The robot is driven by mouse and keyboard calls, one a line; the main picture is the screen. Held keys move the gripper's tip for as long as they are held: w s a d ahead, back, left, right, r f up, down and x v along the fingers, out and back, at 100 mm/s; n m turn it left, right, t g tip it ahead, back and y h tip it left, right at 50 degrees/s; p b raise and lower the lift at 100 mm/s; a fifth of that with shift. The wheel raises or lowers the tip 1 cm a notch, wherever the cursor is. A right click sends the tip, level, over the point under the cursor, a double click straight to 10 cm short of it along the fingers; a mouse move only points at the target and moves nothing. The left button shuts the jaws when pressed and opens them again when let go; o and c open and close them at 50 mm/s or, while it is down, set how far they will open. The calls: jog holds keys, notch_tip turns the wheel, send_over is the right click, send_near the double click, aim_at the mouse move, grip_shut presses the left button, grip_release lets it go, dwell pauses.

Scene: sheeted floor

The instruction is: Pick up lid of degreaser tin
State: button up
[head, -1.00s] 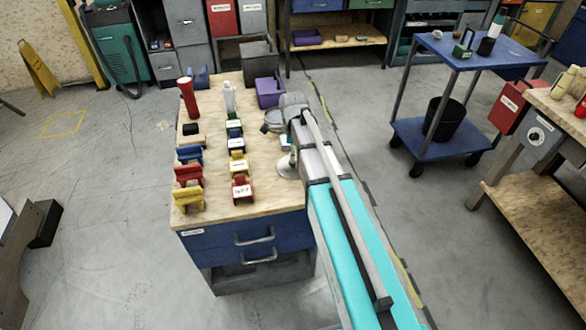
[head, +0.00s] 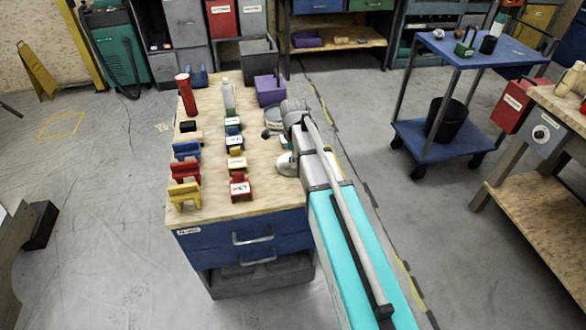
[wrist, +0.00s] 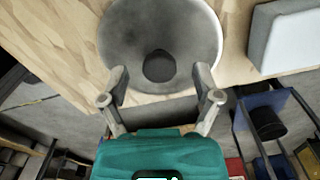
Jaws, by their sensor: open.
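The lid, a grey round disc with a dark knob at its middle (wrist: 128,38), fills the top centre of the wrist view, over the wooden bench top. My gripper (wrist: 160,74) is open and empty, its two fingers apart on either side of the knob in the picture. I cannot tell how high the fingers are above the lid. In the head view, my wrist covers part of the bench's right side. A round grey tin (head: 272,113) shows just behind it, and a pale round disc (head: 284,168) lies nearer; I cannot tell which one my gripper is over.
A pale box (wrist: 285,38) lies beside the lid. A blue cart (head: 480,52) stands to the right, with clear floor between.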

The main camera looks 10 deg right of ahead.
jog(key=shift+f, duration=0.5)
jog(key=c, duration=1.1)
